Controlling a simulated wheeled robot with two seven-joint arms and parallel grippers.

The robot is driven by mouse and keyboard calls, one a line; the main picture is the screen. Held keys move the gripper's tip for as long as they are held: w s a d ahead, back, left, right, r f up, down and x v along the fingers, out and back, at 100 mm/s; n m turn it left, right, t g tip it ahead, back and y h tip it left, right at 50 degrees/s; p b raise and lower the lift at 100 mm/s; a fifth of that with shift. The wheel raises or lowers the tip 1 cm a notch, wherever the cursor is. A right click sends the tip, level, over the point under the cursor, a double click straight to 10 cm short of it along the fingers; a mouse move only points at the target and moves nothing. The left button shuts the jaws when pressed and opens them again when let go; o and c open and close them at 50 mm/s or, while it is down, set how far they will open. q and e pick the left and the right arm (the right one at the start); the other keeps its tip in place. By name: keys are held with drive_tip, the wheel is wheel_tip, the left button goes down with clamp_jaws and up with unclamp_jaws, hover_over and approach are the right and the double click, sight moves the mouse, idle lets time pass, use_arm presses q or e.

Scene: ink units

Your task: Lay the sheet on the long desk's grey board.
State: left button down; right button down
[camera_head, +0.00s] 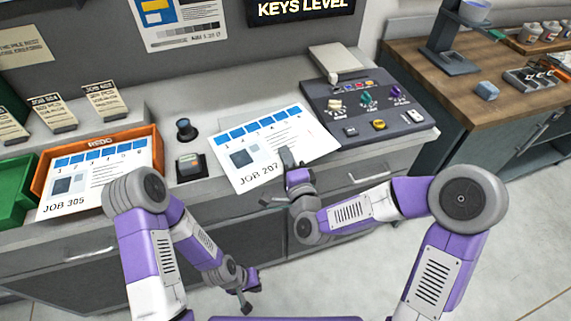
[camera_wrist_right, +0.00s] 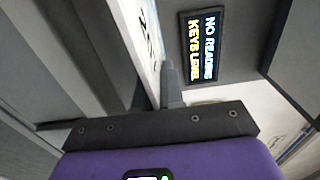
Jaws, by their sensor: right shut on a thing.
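A white sheet (camera_head: 270,140) marked "JOB 202", with a blue numbered strip, is over the long desk's top, left of the control console. Its lower right edge is at my right gripper (camera_head: 286,158), which is shut on it. In the right wrist view the sheet (camera_wrist_right: 148,45) shows nearly edge-on beside the finger (camera_wrist_right: 171,85). A pale grey flat area (camera_head: 222,117), perhaps the grey board, shows behind the sheet; the sheet hides the rest. I cannot tell whether the sheet touches it. My left gripper (camera_head: 250,292) hangs low before the drawers, apparently empty; its opening is unclear.
The console (camera_head: 370,110) with knobs and buttons stands right of the sheet. A black knob (camera_head: 185,129) and a small stamp-like block (camera_head: 189,166) stand left of it. An orange tray (camera_head: 155,150) holds a "JOB 305" sheet (camera_head: 85,178). A wooden counter (camera_head: 430,55) is far right.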

wheel_tip(320, 180, down, 2)
drive_tip(key=shift+w+f, duration=0.1)
drive_tip(key=shift+f, duration=0.15)
drive_tip(key=shift+b, duration=0.3)
drive_tip(key=shift+f, duration=0.15)
drive_tip(key=c, duration=1.3)
unclamp_jaws()
drive_tip(key=shift+o, duration=0.2)
